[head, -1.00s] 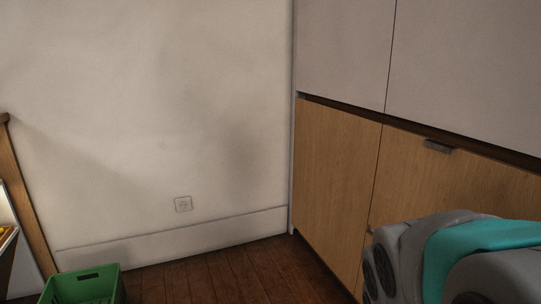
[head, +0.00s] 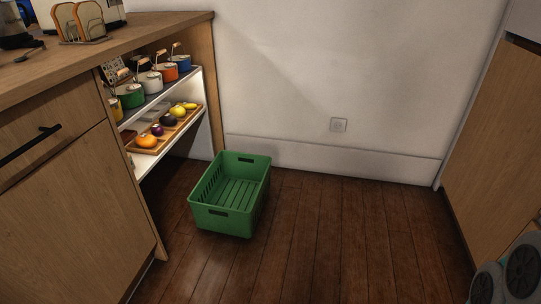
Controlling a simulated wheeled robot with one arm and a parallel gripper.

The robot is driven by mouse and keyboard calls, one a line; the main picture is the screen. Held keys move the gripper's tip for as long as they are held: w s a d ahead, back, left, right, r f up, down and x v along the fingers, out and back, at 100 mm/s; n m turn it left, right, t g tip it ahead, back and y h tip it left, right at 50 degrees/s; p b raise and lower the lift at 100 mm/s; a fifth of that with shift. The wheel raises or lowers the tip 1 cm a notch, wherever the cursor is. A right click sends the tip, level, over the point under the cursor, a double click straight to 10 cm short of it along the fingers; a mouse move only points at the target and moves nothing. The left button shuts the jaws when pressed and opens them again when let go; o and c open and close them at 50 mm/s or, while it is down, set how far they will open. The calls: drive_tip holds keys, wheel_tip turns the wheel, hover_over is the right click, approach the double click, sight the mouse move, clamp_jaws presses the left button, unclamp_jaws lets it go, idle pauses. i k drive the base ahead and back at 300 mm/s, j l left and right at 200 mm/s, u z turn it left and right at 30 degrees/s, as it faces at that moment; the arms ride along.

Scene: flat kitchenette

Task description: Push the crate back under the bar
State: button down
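The green crate (head: 225,220) stands upright on the wooden floor in the head view, left of the middle. It looks empty, with a slatted bottom and handle slots in its ends. The bar (head: 160,27) is the wooden counter at the left, with open shelves in its end section. The crate stands on the floor just to the right of these shelves, out in the open. My gripper is not in view; only part of my arm shows at the lower right corner.
The shelves hold several coloured pots (head: 166,70) and a tray of fruit (head: 168,128). Toasters and bread stand on the counter. Wooden cabinets (head: 493,135) stand at the right. The floor (head: 345,240) between is clear.

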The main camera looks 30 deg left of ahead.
sight(229, 198)
drive_tip(key=u, duration=1.45)
